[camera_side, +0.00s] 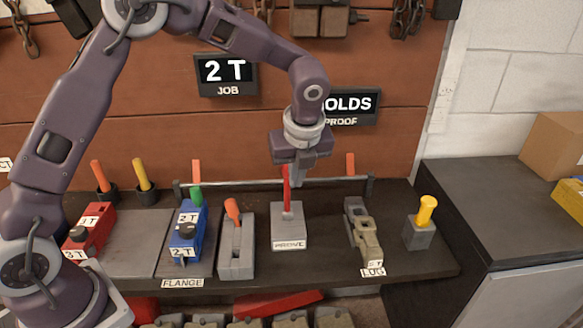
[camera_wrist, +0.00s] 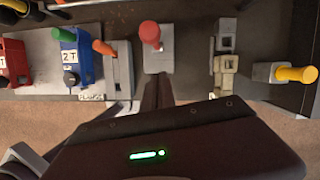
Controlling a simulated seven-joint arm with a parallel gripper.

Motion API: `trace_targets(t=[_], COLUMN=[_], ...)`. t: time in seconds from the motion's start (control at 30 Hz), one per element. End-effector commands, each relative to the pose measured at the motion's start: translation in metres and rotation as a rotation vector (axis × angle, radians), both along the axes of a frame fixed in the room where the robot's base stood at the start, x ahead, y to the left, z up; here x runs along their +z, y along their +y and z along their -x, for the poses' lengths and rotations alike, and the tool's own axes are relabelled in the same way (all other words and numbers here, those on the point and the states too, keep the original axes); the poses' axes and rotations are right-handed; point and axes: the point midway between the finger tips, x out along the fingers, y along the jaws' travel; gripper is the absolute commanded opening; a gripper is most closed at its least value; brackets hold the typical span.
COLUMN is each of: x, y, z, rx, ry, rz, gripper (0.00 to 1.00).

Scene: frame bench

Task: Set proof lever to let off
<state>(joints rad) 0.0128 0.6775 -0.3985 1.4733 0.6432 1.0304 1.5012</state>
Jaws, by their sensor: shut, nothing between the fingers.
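The proof lever (camera_side: 286,186) is a red handle standing about upright from a grey block (camera_side: 289,224) labelled PROVE. In the wrist view the lever shows as a red knob (camera_wrist: 149,34) seen from above. My gripper (camera_side: 297,182) is shut and empty, just beside the upper part of the lever in the side view. In the wrist view the closed fingers (camera_wrist: 157,82) end just below the grey block. I cannot tell whether they touch the lever. A sign (camera_side: 350,104) reads OLDS over PROOF, its left end hidden by my arm.
An orange-handled lever block (camera_side: 237,250) and a blue 2 T block (camera_side: 186,238) stand left of the PROVE block. A grey-green linked piece (camera_side: 363,232) and a yellow-handled block (camera_side: 420,232) stand right. A low rail runs behind. Another sign (camera_side: 226,74) reads 2 T JOB.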

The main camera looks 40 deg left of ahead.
Motion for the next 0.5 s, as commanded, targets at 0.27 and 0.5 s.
trace_targets(t=[0.27,0.5], x=[0.066,0.091], y=[-0.013,-0.018], z=[0.007,0.012], rx=[0.001,0.001], ry=[-0.005,0.000], rz=[0.002,0.002], gripper=[0.00,0.00])
